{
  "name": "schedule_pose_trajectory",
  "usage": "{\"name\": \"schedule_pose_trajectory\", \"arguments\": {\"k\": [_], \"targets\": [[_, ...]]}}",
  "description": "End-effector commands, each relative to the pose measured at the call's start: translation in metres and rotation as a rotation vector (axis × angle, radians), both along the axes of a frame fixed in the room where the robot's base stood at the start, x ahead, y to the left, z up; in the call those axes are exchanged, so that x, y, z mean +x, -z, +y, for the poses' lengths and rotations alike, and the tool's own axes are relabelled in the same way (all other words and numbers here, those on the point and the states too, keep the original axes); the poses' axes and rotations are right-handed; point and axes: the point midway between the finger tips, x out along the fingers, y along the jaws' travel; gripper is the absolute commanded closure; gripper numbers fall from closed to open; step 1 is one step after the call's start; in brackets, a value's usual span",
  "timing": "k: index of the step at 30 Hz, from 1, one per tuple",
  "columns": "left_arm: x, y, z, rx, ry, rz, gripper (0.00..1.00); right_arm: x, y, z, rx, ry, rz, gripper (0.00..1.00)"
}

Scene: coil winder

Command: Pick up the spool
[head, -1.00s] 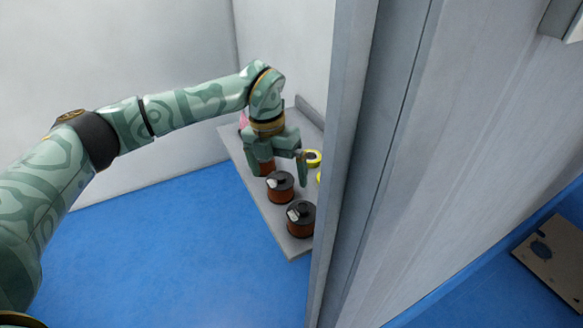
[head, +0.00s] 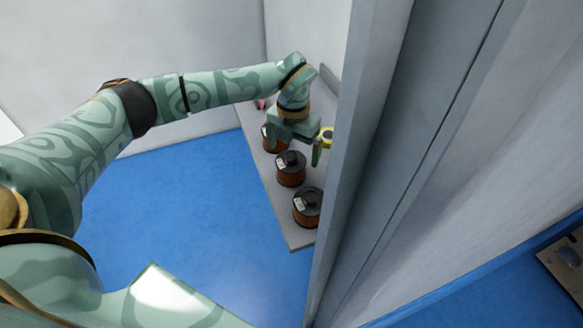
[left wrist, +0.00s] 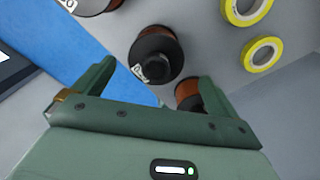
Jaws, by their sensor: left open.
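Several dark-capped spools with copper-brown windings stand on a grey shelf (head: 272,205). In the head view, the near spool (head: 307,207) and middle spool (head: 291,170) are clear. The far spool (head: 270,142) is partly hidden by my left gripper (head: 297,148). That gripper is open and empty, pointing down above the shelf between the far and middle spools. In the left wrist view, one spool (left wrist: 157,52) is just beyond the open fingertips (left wrist: 155,72). Another spool (left wrist: 187,90) is partly hidden near the right finger. My right gripper is not in view.
Yellow rings (left wrist: 262,54) lie on the shelf beside the spools; one also shows in the head view (head: 327,136). A pink thing (head: 260,104) is at the shelf's far end. A tall grey panel (head: 355,170) stands close on the right. Blue floor (head: 190,205) is clear on the left.

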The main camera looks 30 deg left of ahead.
Motion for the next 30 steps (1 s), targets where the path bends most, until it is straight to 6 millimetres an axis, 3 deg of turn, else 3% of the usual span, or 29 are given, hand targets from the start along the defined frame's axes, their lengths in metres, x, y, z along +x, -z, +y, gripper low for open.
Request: {"name": "schedule_pose_trajectory", "arguments": {"k": [9,17,24,30], "targets": [[0.0,0.047,0.006,-0.001,0.0,0.004,0.02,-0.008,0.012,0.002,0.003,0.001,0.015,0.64],[0.001,0.05,0.006,0.0,0.001,0.0,0.02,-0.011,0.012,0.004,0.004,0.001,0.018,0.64],[0.001,0.05,0.006,0.0,0.0,0.0,0.69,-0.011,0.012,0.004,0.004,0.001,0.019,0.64],[0.001,0.049,0.006,-0.001,0.0,-0.002,0.71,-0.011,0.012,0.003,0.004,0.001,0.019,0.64]]}}
